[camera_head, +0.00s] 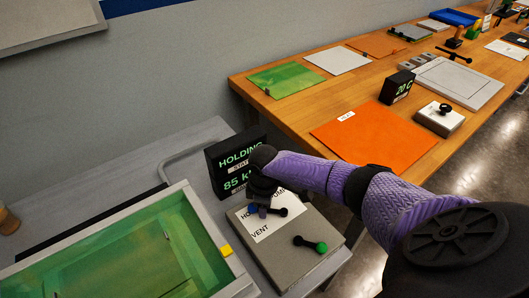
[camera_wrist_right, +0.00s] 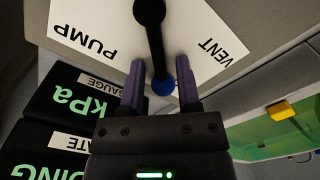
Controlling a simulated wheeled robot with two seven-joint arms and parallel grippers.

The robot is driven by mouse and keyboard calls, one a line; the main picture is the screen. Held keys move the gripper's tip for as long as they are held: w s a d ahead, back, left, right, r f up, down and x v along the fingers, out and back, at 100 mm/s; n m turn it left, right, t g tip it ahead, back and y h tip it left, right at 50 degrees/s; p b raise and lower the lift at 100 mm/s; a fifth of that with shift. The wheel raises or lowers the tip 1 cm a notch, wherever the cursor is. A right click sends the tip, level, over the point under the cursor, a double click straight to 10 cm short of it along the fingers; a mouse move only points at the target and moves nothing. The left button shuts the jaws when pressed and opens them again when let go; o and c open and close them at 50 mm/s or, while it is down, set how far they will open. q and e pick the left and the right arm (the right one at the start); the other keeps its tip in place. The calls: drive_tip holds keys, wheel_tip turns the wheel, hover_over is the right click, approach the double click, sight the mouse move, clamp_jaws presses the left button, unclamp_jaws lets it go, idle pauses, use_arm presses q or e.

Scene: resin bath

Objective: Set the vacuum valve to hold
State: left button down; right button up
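The vacuum valve is a black lever with a blue knob (camera_head: 262,211) on a grey box (camera_head: 285,258) with a white label plate. In the head view the blue end points left, toward a partly covered label starting "HO". My right gripper (camera_head: 262,192) is over the knob and covers part of the plate. In the right wrist view, the open fingers (camera_wrist_right: 161,76) stand either side of the blue knob (camera_wrist_right: 163,87), with a gap at each side. The black display (camera_head: 235,162) beside the box reads "HOLDING" and "85 k", the rest covered. My left gripper is not in view.
A second black lever with a green knob (camera_head: 320,247) lies close by on the same box. A green bath with a pale rim (camera_head: 213,228) stands to the left, with a yellow block (camera_head: 226,251) on its rim. A wooden table (camera_head: 310,105) with sheets and tools is behind.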

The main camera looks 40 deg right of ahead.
drive_tip(key=shift+o, duration=0.2)
wheel_tip(320, 180, up, 10)
drive_tip(key=p, duration=0.4)
drive_tip(key=shift+f, duration=0.1)
